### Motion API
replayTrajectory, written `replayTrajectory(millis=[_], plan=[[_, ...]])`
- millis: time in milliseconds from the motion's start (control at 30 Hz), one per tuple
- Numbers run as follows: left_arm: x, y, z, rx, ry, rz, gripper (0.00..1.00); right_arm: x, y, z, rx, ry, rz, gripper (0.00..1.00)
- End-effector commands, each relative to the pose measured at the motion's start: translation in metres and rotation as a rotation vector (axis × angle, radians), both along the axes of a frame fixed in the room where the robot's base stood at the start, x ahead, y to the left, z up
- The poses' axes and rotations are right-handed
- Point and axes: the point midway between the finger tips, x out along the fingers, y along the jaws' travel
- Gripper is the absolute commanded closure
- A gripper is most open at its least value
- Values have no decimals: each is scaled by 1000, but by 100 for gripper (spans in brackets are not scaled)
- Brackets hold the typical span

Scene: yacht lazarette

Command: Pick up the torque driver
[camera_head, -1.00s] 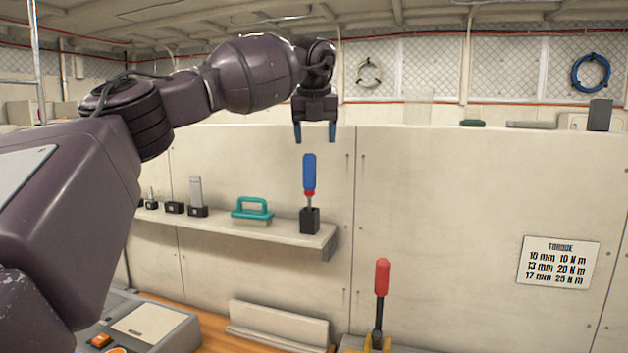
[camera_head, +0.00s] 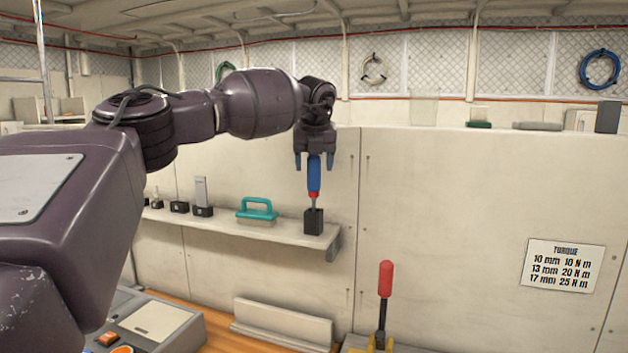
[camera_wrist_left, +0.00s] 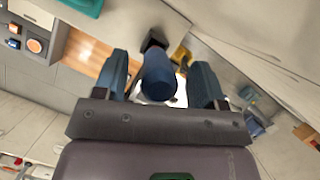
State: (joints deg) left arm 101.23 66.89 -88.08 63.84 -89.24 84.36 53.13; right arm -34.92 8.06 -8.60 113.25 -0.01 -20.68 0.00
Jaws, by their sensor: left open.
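The torque driver (camera_head: 313,178) has a blue handle with a red collar. It stands upright in a small black holder (camera_head: 313,222) at the right end of the wall shelf. My left gripper (camera_head: 314,164) points down, open, with its fingers on either side of the handle's top. In the left wrist view the blue handle (camera_wrist_left: 158,75) lies between the two open fingers (camera_wrist_left: 163,80), with gaps to both sides. My right gripper is not in view.
The shelf (camera_head: 265,229) also holds a teal-handled tool (camera_head: 257,209) and several small black holders to the left. A red-handled lever (camera_head: 385,280) rises below right. A torque chart (camera_head: 563,265) hangs on the wall.

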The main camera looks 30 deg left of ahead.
Motion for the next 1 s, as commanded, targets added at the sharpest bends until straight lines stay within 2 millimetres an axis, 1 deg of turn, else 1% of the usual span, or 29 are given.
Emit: replayTrajectory(millis=[133, 400, 767, 800, 1000], plan=[[4, 3, -12, 0, 1, 1, 35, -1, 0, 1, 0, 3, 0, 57], [4, 3, -14, 0, 0, 0, 35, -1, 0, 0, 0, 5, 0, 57], [4, 3, -13, 0, 0, 0, 91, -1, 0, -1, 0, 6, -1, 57], [4, 3, -13, -1, -1, 0, 94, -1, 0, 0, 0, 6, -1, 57], [4, 3, -13, -1, -1, 0, 94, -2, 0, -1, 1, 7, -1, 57]])
